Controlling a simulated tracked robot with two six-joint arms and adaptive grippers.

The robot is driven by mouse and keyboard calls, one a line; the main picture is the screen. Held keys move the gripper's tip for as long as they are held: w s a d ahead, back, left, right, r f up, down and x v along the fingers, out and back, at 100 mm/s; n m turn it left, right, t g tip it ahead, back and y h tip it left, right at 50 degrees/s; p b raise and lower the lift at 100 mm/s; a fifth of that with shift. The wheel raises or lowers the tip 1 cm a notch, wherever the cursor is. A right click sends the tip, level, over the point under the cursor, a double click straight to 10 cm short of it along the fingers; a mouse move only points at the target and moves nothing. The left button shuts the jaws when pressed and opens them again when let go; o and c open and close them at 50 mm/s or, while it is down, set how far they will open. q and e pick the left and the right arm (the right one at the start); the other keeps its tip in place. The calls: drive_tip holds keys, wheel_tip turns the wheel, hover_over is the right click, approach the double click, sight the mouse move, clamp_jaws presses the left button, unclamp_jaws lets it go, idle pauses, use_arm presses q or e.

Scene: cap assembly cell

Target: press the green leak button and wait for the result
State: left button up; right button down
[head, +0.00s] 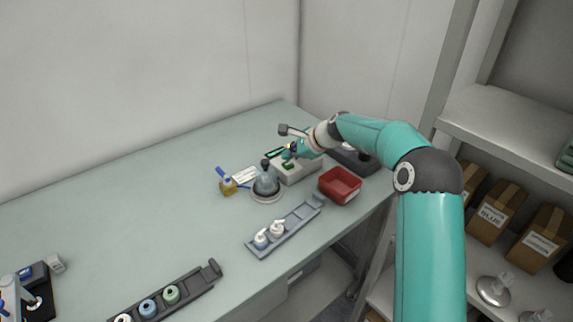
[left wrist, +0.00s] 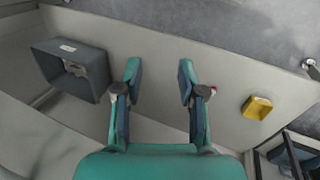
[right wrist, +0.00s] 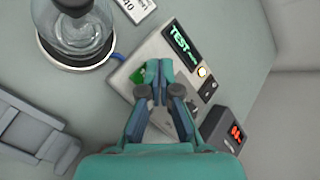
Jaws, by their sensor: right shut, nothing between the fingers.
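The leak tester is a pale box (head: 300,170) at the back right of the bench. In the right wrist view its dark display (right wrist: 182,45) shows green letters reading TEST, and a lamp (right wrist: 202,72) beside it glows yellow-white. The green button (right wrist: 138,74) shows partly beside my fingertips, which hide some of it. My right gripper (right wrist: 158,68) is shut and empty, its tips over the box at the button; I cannot tell whether they touch it. My left gripper (left wrist: 157,68) is open and empty, away from the tester.
A glass chamber (head: 266,184) stands left of the tester. A red bin (head: 340,185) is at its right, and a grey rack (head: 285,229) with white-capped bottles is in front. A device with red digits (right wrist: 234,133) sits close by. The bench's left middle is clear.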

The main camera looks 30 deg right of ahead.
sight(289, 165)
drive_tip(key=shift+r+p, duration=2.4)
drive_tip(key=shift+r, duration=0.15)
drive_tip(key=shift+f, duration=0.1)
